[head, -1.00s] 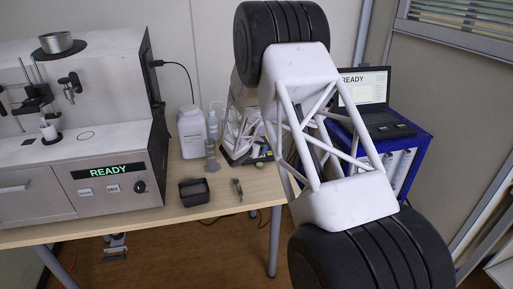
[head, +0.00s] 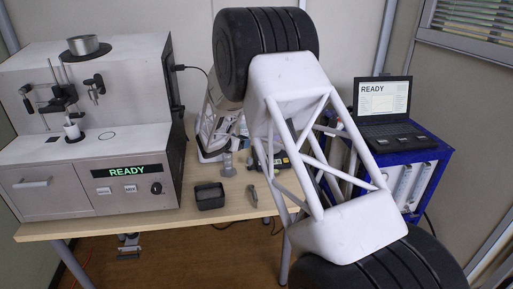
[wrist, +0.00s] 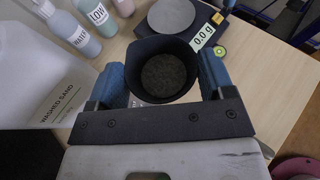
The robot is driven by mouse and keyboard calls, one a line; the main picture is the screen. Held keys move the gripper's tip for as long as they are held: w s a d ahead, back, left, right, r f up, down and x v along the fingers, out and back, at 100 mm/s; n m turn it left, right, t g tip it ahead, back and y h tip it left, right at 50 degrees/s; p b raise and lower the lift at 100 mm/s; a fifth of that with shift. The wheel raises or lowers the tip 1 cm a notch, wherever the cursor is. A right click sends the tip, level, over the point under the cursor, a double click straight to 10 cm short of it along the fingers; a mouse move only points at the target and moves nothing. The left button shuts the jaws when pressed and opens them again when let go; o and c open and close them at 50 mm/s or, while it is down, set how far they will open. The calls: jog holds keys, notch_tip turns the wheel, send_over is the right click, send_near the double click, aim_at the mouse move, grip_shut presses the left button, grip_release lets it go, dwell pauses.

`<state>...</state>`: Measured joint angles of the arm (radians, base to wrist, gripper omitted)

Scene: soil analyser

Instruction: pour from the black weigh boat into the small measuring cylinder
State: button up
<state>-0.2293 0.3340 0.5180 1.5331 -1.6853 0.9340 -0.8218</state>
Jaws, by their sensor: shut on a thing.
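In the wrist view, my gripper (wrist: 163,78) is shut on the black weigh boat (wrist: 137,62), with a blue finger pad on either side. The boat is a round, deep black cup with dark granular soil inside. Its mouth faces the wrist camera, and no soil is seen leaving it. In the head view, the small clear measuring cylinder (head: 227,164) stands upright on the table, just right of the analyser. I cannot make it out clearly in the wrist view. The gripper and boat are hidden behind my arm in the head view.
The washed sand jug (wrist: 40,75) and bottles, including WATER (wrist: 78,35), stand at left in the wrist view. A balance (wrist: 172,14) reads 0.0 g beyond the boat. A black open box (head: 209,203) stands on the front table; a laptop (head: 384,100) sits right.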

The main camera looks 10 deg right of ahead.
jog(key=a+r, duration=0.2)
jog(key=a, duration=0.4)
jog(key=shift+a+r, duration=0.25)
jog(key=shift+a, duration=0.05)
jog(key=shift+f+g, duration=0.15)
jog(key=shift+g, duration=0.15)
jog(key=shift+w+f+n+g, duration=0.1)
jog(key=shift+f+n+g, duration=0.3)
jog(key=shift+g, duration=0.1)
jog(key=shift+y, duration=0.3)
jog(key=w+r+n+g, duration=0.1)
jog(key=g, duration=0.2)
jog(key=w+r+n+g, duration=0.1)
jog(key=n+g, duration=0.1)
jog(key=g, duration=0.1)
jog(key=w+r+n+g+y, duration=0.1)
jog(key=r+n+g, duration=0.1)
jog(key=g, duration=0.2)
jog(key=shift+w, duration=0.4)
dwell(2.3)
dwell(0.7)
